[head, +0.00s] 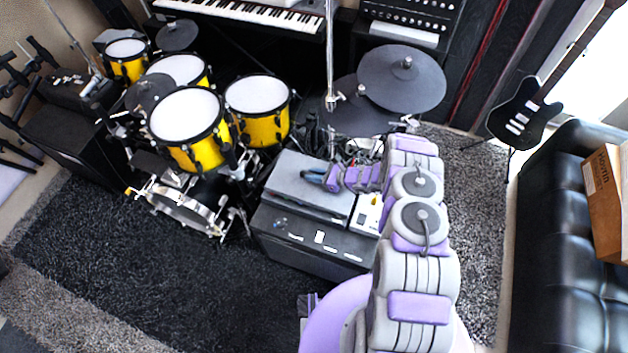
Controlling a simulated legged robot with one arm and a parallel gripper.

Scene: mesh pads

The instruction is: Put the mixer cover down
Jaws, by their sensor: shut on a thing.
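The mixer cover (298,196) is a flat grey panel. It lies nearly level over the top of a black case (312,240) in the middle of the head view. My gripper (316,177) reaches in from the right and is shut on the cover near its far side. The fingers hide the spot they hold. I cannot tell whether the cover touches the case or hangs just above it. A small white-and-yellow device (367,213) shows beside the cover's right edge.
A yellow drum kit (205,140) stands to the left and dark cymbals (402,78) behind. A keyboard (250,14) is at the back. A guitar (520,115) and black sofa (568,240) are at the right. The dark rug (170,280) is clear at front left.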

